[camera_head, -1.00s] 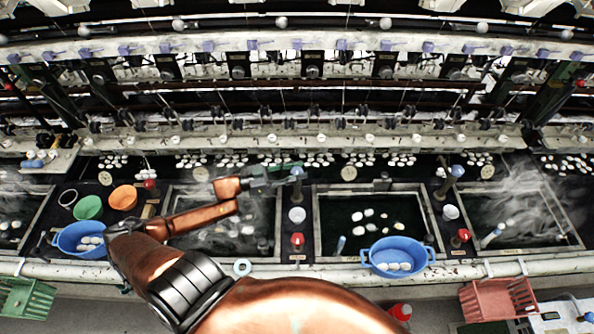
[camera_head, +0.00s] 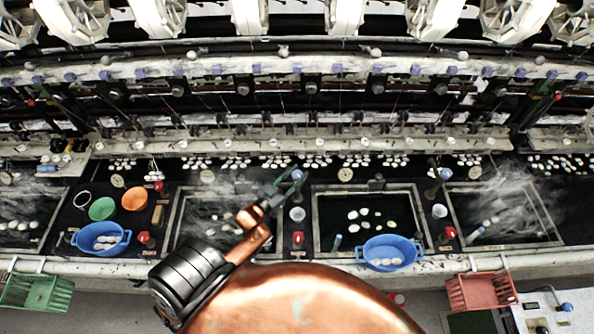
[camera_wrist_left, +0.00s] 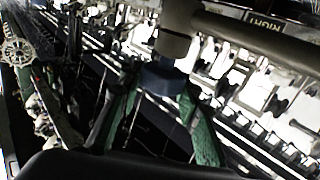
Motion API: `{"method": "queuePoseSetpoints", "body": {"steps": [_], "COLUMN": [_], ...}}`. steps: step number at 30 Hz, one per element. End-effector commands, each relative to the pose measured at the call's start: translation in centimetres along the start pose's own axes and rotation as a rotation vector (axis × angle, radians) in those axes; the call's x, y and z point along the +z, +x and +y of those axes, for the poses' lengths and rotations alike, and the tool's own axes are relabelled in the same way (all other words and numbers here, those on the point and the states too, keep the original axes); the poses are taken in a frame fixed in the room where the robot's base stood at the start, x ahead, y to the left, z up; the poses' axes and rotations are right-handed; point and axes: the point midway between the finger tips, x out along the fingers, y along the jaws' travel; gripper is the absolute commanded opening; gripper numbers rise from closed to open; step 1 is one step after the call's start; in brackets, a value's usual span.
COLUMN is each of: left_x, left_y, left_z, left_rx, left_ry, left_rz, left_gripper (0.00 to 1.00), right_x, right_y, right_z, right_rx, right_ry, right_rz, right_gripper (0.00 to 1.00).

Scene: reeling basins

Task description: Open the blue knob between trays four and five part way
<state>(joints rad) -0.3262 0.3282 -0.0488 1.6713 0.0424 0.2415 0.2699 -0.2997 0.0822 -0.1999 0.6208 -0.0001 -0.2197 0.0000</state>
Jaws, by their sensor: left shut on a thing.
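The blue knob (camera_head: 297,175) tops a short post on the dark strip between two steaming water basins, near the middle of the head view. My left gripper (camera_head: 286,181) reaches it from the lower left and is shut on it. In the left wrist view the blue knob (camera_wrist_left: 163,77) sits between the two green fingers at the end of a pale round post. The fingers hide part of the knob, and its turn angle cannot be read. My right gripper does not show.
Another blue knob (camera_head: 445,174) stands on the strip to the right. Red knobs (camera_head: 297,238) stand near the front. Blue bowls (camera_head: 390,252) with white cocoons, a green bowl (camera_head: 102,208) and an orange bowl (camera_head: 135,199) lie around the basins. The reeling machine fills the back.

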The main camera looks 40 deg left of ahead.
Motion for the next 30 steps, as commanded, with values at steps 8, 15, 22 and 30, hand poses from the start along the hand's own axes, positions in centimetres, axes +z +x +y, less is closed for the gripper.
{"method": "queuePoseSetpoints", "body": {"steps": [8, 15, 22, 30], "left_x": [-0.11, -0.07, -0.06, -0.07], "left_y": [0.04, 0.06, 0.07, 0.07], "left_z": [0.08, 0.05, 0.03, 0.02], "left_rx": [-0.102, -0.134, -0.137, -0.137], "left_ry": [-0.003, 0.000, 0.001, 0.001], "left_rz": [0.002, 0.003, 0.003, 0.003], "left_gripper": [0.07, 0.07, 0.07, 0.38], "right_x": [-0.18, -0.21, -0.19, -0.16], "right_y": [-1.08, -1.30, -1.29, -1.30], "right_z": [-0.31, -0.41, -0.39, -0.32], "right_rx": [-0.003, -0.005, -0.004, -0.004], "right_ry": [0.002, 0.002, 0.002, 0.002], "right_rz": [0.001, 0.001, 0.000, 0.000], "right_gripper": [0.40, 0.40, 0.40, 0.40]}}
